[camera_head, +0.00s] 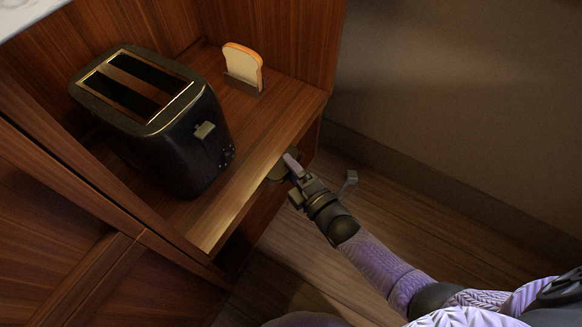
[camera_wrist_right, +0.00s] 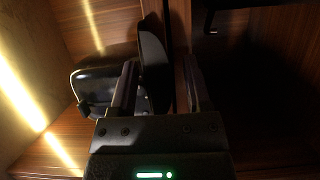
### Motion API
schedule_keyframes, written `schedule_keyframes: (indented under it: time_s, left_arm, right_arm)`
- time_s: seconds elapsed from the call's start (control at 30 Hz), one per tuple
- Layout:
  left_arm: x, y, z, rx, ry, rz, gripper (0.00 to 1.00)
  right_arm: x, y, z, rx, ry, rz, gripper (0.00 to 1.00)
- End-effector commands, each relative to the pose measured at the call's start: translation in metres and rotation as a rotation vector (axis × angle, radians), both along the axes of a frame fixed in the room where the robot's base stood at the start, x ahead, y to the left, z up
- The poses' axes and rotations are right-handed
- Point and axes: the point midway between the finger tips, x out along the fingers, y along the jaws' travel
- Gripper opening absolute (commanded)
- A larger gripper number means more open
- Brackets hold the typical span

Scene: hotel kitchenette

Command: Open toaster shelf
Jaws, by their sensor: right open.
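The toaster shelf (camera_head: 230,204) is a wooden board in an open cabinet niche, its light front edge roughly in line with the cabinet front. A black two-slot toaster (camera_head: 180,135) stands on it. My right gripper (camera_head: 290,168) is at the shelf's front edge, right of the toaster, beside a dark rounded piece that may be a handle. In the wrist view the right gripper (camera_wrist_right: 160,82) is open, and a dark curved piece (camera_wrist_right: 152,62) stands upright near its left finger. I cannot tell whether they touch. My left gripper is out of view.
A bread slice (camera_head: 243,63) stands upright in a small holder at the back of the shelf. The cabinet side wall (camera_head: 285,40) rises at the right. Below the shelf is a dark opening. The wooden floor (camera_head: 330,265) in front is open.

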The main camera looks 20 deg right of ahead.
Motion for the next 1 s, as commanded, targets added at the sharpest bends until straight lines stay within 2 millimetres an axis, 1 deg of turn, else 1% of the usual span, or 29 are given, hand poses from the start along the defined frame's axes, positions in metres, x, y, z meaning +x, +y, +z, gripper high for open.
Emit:
schedule_keyframes:
  time_s: [0.13,0.17,0.2,0.27,0.3,0.37,0.4,0.43,1.0]
  left_arm:
    - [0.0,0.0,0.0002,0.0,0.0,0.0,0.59]
    - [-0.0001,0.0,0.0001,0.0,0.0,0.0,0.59]
    - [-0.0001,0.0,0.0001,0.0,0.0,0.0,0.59]
    - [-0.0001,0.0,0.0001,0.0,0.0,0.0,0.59]
    - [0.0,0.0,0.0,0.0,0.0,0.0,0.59]
    - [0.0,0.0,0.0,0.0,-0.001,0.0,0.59]
    - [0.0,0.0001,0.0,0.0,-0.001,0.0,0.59]
    - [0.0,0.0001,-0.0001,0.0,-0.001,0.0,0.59]
    - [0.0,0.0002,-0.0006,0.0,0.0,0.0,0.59]
  right_arm:
    - [0.0,0.0,0.0004,0.0,-0.001,0.0,0.62]
    - [-0.0001,0.0001,0.0004,0.0,-0.001,0.0,0.58]
    - [-0.0001,0.0,0.0003,0.0,0.0,0.0,0.49]
    - [-0.0002,-0.0001,0.0003,0.0,-0.001,0.0,0.36]
    - [-0.0002,-0.0001,0.0003,0.0,0.0,0.0,0.28]
    - [-0.0003,-0.0001,0.0001,0.0,0.0,0.0,0.15]
    - [-0.0004,-0.0001,0.0,0.0,0.0,0.0,0.07]
    - [-0.0004,-0.0001,-0.0002,0.0,0.001,0.0,0.0]
    - [-0.0015,-0.0003,-0.0028,-0.003,0.008,0.0,0.0]
